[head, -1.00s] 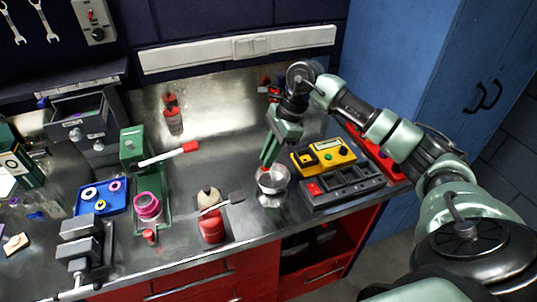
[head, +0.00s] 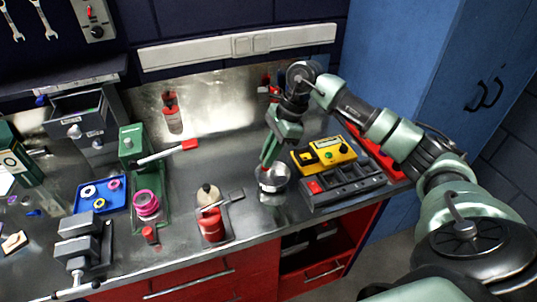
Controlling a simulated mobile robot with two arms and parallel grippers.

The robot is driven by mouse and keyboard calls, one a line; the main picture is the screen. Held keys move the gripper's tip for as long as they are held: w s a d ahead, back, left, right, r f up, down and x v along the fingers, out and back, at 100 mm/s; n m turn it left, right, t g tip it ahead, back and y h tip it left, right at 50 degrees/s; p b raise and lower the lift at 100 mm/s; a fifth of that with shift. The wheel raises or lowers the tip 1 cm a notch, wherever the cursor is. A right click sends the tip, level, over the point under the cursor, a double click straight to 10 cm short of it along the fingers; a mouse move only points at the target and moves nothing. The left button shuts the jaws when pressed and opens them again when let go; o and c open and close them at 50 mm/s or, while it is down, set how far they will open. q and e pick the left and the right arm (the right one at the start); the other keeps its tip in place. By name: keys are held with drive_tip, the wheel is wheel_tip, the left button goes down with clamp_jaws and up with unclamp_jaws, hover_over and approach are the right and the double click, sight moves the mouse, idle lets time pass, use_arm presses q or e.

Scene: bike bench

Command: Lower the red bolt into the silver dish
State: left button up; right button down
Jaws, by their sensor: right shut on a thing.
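The silver dish (head: 276,184) stands on the metal bench near its front edge, right of the middle. My right gripper (head: 265,166) points down at the dish from above and behind. It is shut on a small red thing, which I take to be the red bolt; it is mostly hidden by the fingers and the dish rim. I cannot tell whether the bolt touches the dish. My left gripper is not in view.
A black tray (head: 352,189) and a yellow box (head: 335,152) lie just right of the dish. The bench behind the dish, toward the left, is mostly clear.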

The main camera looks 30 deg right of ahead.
drive_tip(key=shift+f+b, duration=1.85)
drive_tip(key=shift+f, duration=0.4)
idle(0.7)
drive_tip(key=c, duration=1.4)
unclamp_jaws()
drive_tip(key=shift+o, duration=0.2)
